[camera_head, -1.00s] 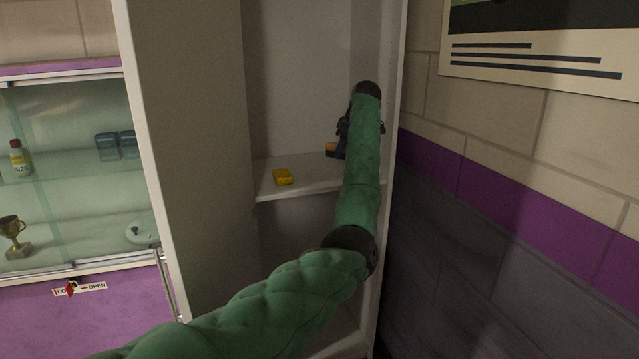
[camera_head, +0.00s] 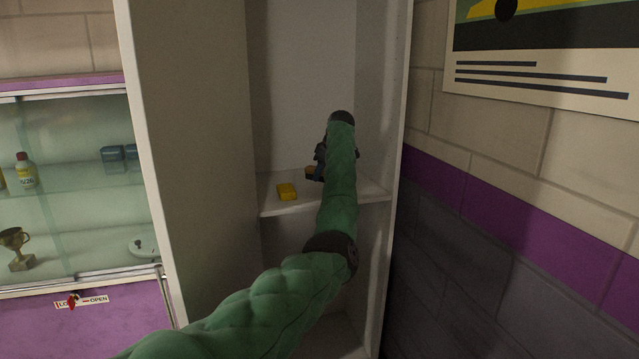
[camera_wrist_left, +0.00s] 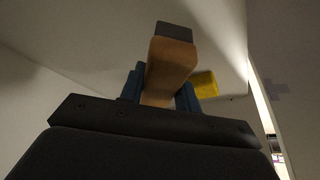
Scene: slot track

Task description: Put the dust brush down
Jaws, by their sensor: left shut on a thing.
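The dust brush (camera_wrist_left: 170,65) has a tan wooden body with a dark end. In the left wrist view it stands between the two blue fingers of my left gripper (camera_wrist_left: 160,90), which is shut on it. In the head view my left gripper (camera_head: 316,172) is inside the tall cabinet, just above the shelf (camera_head: 285,208), and only a small orange-brown bit of the brush (camera_head: 310,172) shows. My forearm hides the rest. I cannot tell whether the brush touches the shelf. My right gripper is not in view.
A yellow block (camera_head: 287,191) lies on the shelf, left of the gripper; it also shows in the left wrist view (camera_wrist_left: 206,85). The cabinet's side walls (camera_head: 190,150) enclose the shelf. A glass-fronted display case (camera_head: 70,190) stands to the left.

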